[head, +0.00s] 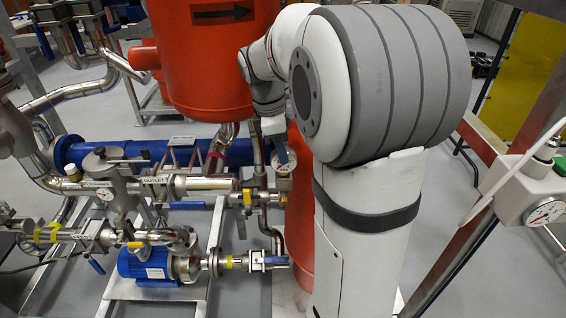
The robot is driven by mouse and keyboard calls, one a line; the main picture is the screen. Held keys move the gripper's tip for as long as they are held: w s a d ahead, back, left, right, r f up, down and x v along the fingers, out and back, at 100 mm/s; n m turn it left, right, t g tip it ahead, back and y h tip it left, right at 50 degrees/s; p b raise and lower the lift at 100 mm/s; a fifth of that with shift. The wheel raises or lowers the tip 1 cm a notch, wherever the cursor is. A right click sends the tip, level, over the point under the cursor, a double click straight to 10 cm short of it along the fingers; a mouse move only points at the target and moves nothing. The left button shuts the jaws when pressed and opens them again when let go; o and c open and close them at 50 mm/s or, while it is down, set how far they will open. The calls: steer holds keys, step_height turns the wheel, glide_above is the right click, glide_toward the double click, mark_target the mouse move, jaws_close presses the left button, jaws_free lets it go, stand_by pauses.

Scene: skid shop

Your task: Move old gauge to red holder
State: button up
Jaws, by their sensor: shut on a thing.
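The old gauge (284,164), a small round white dial, is just below my gripper (275,138) near the centre of the head view. My gripper reaches down to it from above, in front of the orange-red vessel, and is shut on it. The fingertips are small and partly hidden, so the exact grip is hard to see. The gauge is at the right end of the steel outlet pipe (205,184); I cannot tell whether it is still joined to the pipework. I cannot make out a red holder for certain.
A large orange-red vessel (205,65) stands behind my gripper. Blue pump (145,263), valves and pipes fill the left. Another gauge (545,211) sits on a pale box at right, beside a slanted metal post (470,255). My arm hides much of the centre right.

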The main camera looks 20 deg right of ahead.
steer(key=shift+c, duration=0.5)
steer(key=shift+r+p, duration=2.9)
steer(key=shift+r, duration=0.2)
steer(key=shift+a+f, duration=0.1)
steer(key=shift+a, duration=0.05)
